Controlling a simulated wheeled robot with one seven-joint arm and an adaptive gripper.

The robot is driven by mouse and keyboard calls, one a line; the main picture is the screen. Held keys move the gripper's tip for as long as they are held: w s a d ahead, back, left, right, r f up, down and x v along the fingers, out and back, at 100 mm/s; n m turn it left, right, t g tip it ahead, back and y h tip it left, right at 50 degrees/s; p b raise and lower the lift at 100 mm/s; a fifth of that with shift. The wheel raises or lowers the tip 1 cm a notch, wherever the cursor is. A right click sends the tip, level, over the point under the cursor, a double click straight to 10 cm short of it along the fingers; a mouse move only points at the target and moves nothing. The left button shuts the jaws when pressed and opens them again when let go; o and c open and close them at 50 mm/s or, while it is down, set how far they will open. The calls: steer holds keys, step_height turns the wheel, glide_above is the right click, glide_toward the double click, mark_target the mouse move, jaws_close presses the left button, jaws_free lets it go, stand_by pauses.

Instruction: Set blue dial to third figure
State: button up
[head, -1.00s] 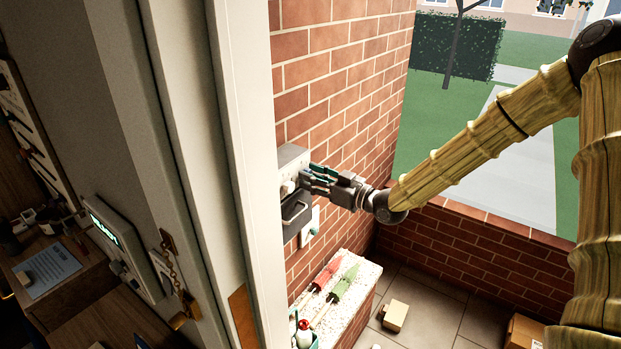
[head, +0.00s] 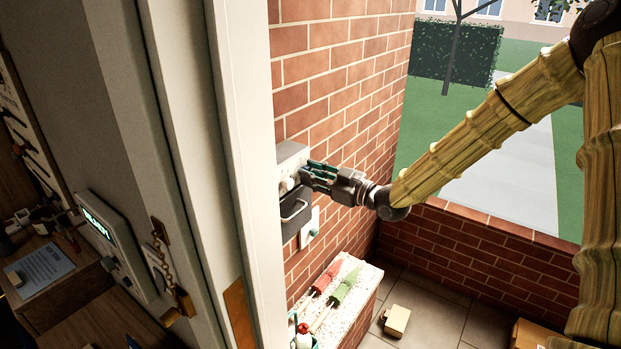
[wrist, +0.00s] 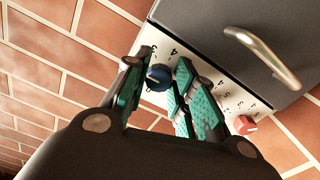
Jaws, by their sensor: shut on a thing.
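The blue dial (wrist: 158,77) sits on a white plate (wrist: 228,92) printed with black figures, seen in the wrist view. My gripper (wrist: 160,68) has its teal-padded fingers on either side of the dial and is shut on it. The dial shows a light pointer mark, but I cannot tell which figure it points at. In the head view my gripper (head: 304,174) reaches the pale box (head: 291,155) on the brick wall, and the dial is hidden there.
A red dial (wrist: 243,125) is on the same plate. A grey cover with a handle (wrist: 262,52) adjoins the plate. A white door frame (head: 235,150) stands close at left. A small carton (head: 397,320) is on the floor.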

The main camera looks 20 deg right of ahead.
steer(key=o, duration=1)
steer(key=v, duration=1.2)
steer(key=shift+f, duration=0.1)
